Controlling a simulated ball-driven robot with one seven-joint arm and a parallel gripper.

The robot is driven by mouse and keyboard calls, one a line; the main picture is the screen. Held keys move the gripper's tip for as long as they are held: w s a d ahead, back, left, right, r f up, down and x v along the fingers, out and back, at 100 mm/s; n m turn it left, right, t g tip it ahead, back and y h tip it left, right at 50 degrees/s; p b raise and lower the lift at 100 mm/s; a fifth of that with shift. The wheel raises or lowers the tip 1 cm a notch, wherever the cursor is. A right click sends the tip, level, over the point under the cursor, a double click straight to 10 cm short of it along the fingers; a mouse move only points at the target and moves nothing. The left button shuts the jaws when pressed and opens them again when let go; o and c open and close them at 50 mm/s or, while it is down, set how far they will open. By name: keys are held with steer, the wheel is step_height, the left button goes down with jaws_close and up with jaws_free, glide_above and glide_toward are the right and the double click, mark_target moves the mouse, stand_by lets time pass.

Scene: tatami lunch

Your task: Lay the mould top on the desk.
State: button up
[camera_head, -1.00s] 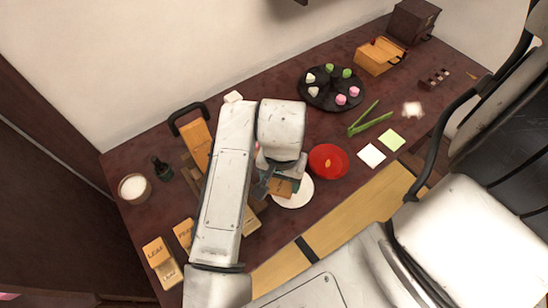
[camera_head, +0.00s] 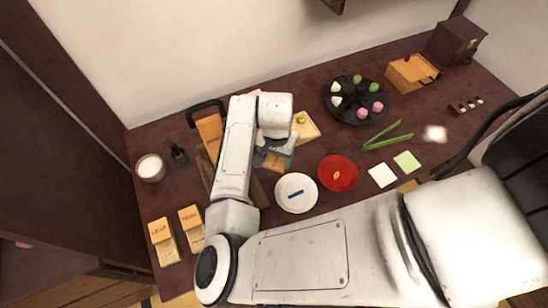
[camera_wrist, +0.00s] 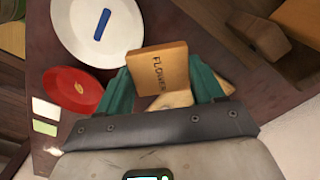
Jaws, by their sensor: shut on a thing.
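My gripper (camera_head: 275,160) is shut on the mould top, a flat wooden block marked FLOWER (camera_wrist: 157,70), held between the green fingers in the wrist view. In the head view the block (camera_head: 272,162) is partly hidden by my wrist. It is above the dark red desk (camera_head: 310,102); I cannot tell how high. A pale wooden piece (camera_wrist: 172,100) shows partly behind the block in the wrist view. The white plate (camera_head: 281,202) with a blue strip (camera_head: 295,193) lies just in front of the gripper.
A red plate (camera_head: 338,180) lies right of the white plate. A pale board with a yellow thing (camera_head: 301,118) lies behind the gripper. Wooden blocks (camera_head: 163,243) stand at front left. Green tongs (camera_head: 388,140) and a black tray (camera_head: 358,118) are on the right. Some desk between the bowl and blocks is bare.

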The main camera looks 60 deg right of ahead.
mark_target(274, 162)
steer(key=f, duration=0.1)
steer(key=w+d, duration=0.1)
steer(key=f, duration=0.1)
steer(key=shift+w+d+f, duration=0.25)
steer(key=shift+d+f, duration=0.05)
steer(key=shift+f, duration=0.05)
steer(key=shift+w+f, duration=0.1)
steer(key=shift+f, duration=1.55)
steer(key=shift+f, duration=0.4)
steer(key=shift+f, duration=0.2)
steer(key=o, duration=1)
